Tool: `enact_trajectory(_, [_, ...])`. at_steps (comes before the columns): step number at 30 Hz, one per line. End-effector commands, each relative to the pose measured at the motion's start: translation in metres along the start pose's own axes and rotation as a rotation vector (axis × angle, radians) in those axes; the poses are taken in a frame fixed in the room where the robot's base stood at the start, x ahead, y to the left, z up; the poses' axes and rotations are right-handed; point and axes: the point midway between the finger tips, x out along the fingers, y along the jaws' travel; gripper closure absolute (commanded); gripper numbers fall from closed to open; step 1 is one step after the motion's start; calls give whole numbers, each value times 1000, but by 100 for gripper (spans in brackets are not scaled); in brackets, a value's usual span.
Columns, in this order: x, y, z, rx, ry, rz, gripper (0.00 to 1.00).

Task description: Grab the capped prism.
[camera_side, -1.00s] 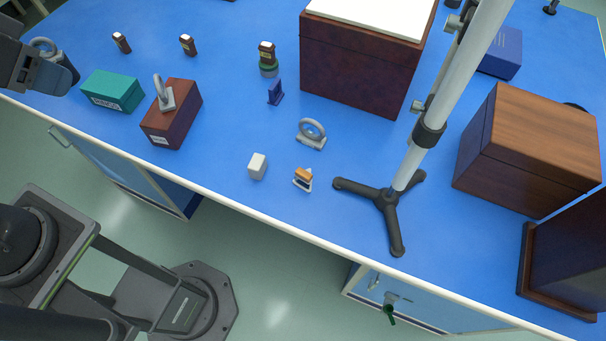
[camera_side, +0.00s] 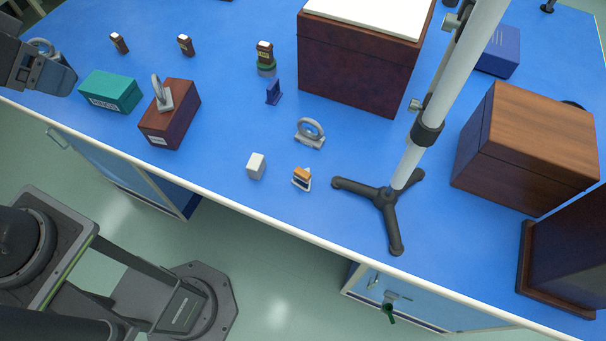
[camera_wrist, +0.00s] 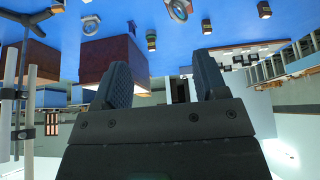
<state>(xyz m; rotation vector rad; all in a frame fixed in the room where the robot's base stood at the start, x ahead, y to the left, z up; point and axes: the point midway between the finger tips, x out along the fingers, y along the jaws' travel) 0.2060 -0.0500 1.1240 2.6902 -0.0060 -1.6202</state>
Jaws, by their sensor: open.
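The small piece with an orange-tan top over a pale and dark body, which looks like the capped prism (camera_side: 302,179), stands near the bench's front edge in the side view. I cannot make it out surely in the wrist view. My gripper (camera_wrist: 162,63) shows in the wrist view with its two dark ribbed fingers wide apart and nothing between them. In the side view, part of my gripper (camera_side: 45,75) is at the far upper left, well away from the orange-topped piece.
Near the orange-topped piece are a white block (camera_side: 256,166), a grey ring mount (camera_side: 310,134) and a black tripod stand (camera_side: 385,200). A teal box (camera_side: 112,92) and a red-brown box (camera_side: 172,122) stand left. Large wooden boxes (camera_side: 525,150) stand right.

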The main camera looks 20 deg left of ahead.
Motion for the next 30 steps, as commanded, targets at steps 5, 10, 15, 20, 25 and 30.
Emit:
enact_trajectory(5, [7,20,-31,22,-64,35,34])
enact_trajectory(10, [28,62,-72,51,-156,72,34])
enact_trajectory(15, [63,117,-101,83,-248,91,34])
enact_trajectory(20, [106,178,-109,119,-331,92,34])
enact_trajectory(25, [157,245,-97,157,-412,77,34])
enact_trajectory(30, [195,292,-74,185,-464,57,34])
